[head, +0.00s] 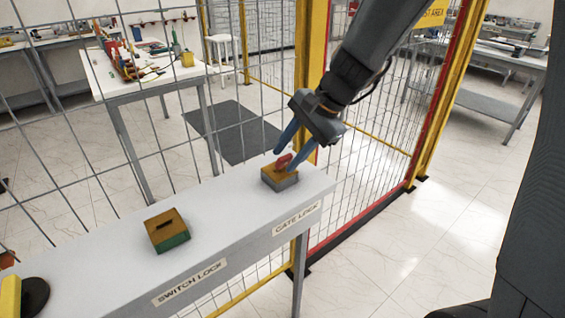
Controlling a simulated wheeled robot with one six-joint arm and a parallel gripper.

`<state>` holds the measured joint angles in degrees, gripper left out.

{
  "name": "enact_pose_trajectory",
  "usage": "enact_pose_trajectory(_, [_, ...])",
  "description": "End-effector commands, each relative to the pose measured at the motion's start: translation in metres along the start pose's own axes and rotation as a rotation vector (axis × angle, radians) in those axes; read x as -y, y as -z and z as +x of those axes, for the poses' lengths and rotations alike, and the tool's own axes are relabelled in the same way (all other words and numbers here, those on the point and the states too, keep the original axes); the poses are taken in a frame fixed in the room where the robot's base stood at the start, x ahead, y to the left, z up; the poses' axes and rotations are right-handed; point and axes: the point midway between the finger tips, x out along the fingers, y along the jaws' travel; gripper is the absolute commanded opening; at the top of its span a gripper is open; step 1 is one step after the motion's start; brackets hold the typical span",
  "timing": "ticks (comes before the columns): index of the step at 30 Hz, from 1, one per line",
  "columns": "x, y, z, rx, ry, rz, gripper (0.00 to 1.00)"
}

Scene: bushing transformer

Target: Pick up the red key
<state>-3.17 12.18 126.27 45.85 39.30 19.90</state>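The red key (283,161) stands in the yellow-topped gate lock block (280,178) at the right end of the narrow grey table. My gripper (296,152) comes down from the upper right. Its two blue fingers are spread apart, one behind and left of the key and one to its right. The key's red grip shows between the fingers. I cannot tell whether either finger touches it. The lower part of the key is hidden in the block.
The grey table (110,250) bears labels "SWITCH LOCK" and "GATE LOCK". An empty-slotted yellow and green switch lock block (167,230) sits left of the gate lock. A wire fence (240,110) with a yellow post (309,60) stands right behind the table.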

Motion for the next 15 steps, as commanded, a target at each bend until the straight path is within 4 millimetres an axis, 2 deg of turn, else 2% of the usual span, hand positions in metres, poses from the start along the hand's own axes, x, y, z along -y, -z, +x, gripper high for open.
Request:
enact_pose_trajectory(4, [0.0, 0.0, 0.014, 0.0, -0.001, -0.001, 0.35])
enact_pose_trajectory(12, [0.0, 0.0, 0.017, -0.001, 0.0, -0.002, 0.35])
enact_pose_trajectory(15, [0.0, 0.0, 0.017, -0.001, 0.0, -0.002, 0.2])
